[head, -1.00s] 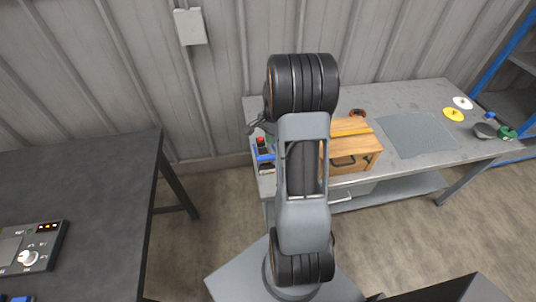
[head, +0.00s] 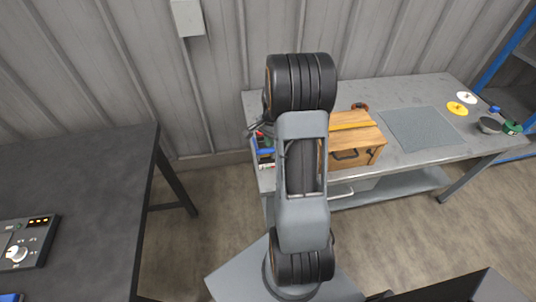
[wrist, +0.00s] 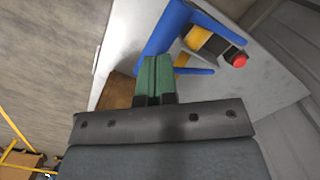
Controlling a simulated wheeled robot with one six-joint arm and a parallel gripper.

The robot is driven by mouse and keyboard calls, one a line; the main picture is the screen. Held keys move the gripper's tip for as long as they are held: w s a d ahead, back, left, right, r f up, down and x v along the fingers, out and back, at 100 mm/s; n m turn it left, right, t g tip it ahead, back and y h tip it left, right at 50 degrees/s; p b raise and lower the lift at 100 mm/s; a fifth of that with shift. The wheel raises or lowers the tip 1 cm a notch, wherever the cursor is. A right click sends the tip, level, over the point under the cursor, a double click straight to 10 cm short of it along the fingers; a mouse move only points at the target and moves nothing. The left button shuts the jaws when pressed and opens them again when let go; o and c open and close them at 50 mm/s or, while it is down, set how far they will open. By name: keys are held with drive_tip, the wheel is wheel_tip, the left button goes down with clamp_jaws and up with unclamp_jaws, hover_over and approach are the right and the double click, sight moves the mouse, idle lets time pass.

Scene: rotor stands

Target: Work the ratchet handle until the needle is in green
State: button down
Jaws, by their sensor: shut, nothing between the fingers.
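My gripper (wrist: 158,66) shows in the wrist view with its green fingers side by side and shut, nothing between them. Just beyond the fingertips is a blue frame with bars (wrist: 172,32), with a yellow and black cylinder with a red end (wrist: 238,60) beside it. I cannot tell whether the fingers touch the frame. In the head view a blue and red item (head: 264,152) stands at the bench's left end, partly behind my arm. No ratchet handle, gauge needle or green zone can be made out.
The grey bench (head: 400,158) carries a wooden box (head: 352,140), a grey mat (head: 422,129), a yellow disc (head: 457,108), a white disc (head: 467,97) and a dark bowl (head: 489,125). A dark table (head: 90,180) at left holds a control box (head: 35,240). Floor between them is clear.

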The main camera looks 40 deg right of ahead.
sight(270, 151)
drive_tip(key=shift+a+f+b, duration=0.1)
drive_tip(key=shift+f+b, duration=0.25)
drive_tip(key=shift+f, duration=0.65)
wheel_tip(270, 151, down, 4)
drive_tip(key=b, duration=0.3)
drive_tip(key=shift+f, duration=0.1)
drive_tip(key=d, duration=0.2)
drive_tip(key=d+r, duration=0.1)
drive_tip(key=shift+w+p, duration=0.35)
wheel_tip(270, 151, up, 14)
drive_tip(key=d, duration=0.1)
drive_tip(key=shift+w+b, duration=0.15)
drive_tip(key=shift+b, duration=0.15)
